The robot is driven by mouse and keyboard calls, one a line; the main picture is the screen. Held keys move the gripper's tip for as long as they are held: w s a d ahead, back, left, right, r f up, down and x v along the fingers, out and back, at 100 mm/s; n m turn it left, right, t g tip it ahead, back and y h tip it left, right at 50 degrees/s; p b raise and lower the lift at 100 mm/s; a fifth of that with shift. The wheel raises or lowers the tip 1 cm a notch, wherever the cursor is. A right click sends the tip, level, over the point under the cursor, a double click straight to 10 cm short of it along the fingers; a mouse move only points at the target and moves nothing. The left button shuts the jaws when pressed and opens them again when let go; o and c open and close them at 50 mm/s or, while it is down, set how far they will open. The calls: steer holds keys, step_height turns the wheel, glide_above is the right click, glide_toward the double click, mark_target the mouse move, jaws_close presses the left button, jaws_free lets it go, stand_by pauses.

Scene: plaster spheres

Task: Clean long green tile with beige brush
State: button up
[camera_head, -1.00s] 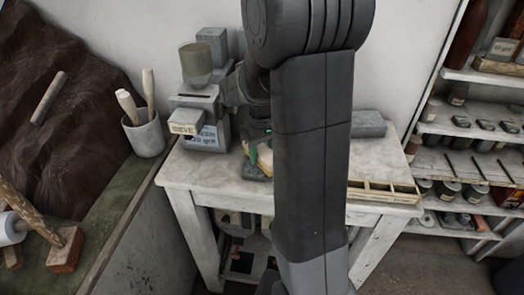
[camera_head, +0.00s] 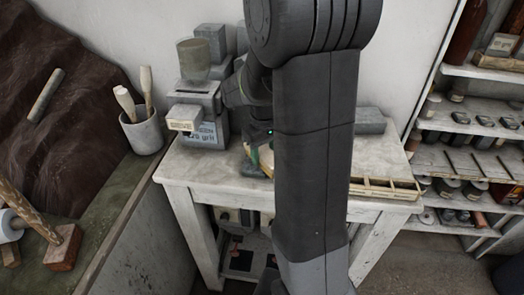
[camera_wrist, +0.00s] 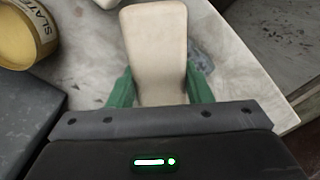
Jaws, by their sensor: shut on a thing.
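My gripper (camera_wrist: 160,88) has green fingers shut on the sides of a pale beige, rounded, elongated piece, which looks like the beige brush (camera_wrist: 154,40). It points away from the wrist over the pale worktable (camera_wrist: 225,70). In the head view, my gripper (camera_head: 256,158) is low over the left part of the worktable (camera_head: 205,170), mostly hidden behind my arm. A small dark grey-green piece (camera_head: 250,170) shows on the table beside the fingers; I cannot tell what it is. I cannot make out a long green tile; my arm covers much of the table.
A grey grit dispenser (camera_head: 200,110) stands at the table's back left. A grey block (camera_head: 369,121) and a shallow divided tray (camera_head: 385,188) lie to the right. A yellow tin marked SLATE (camera_wrist: 25,35) and a dark block (camera_wrist: 30,112) are left of my gripper.

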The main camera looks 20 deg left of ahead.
steer(key=shift+s+d, duration=0.25)
steer(key=shift+d, duration=0.15)
steer(key=shift+f, duration=0.1)
steer(key=shift+w+a+p, duration=0.2)
steer(key=shift+w+a, duration=0.4)
steer(key=shift+a, duration=0.4)
steer(key=shift+w+a+p, duration=0.15)
steer(key=shift+w+a, duration=0.45)
steer(key=shift+a, duration=0.35)
steer(key=shift+s+d, duration=0.1)
steer(key=shift+d, duration=0.05)
steer(key=shift+s+d+b, duration=0.2)
steer(key=shift+s+d, duration=0.35)
steer(key=shift+d, duration=0.35)
steer(key=shift+s+d+b, duration=0.2)
steer(key=shift+s+d, duration=0.35)
steer(key=shift+d, duration=0.35)
steer(key=shift+w+a, duration=0.1)
steer(key=shift+a, duration=0.05)
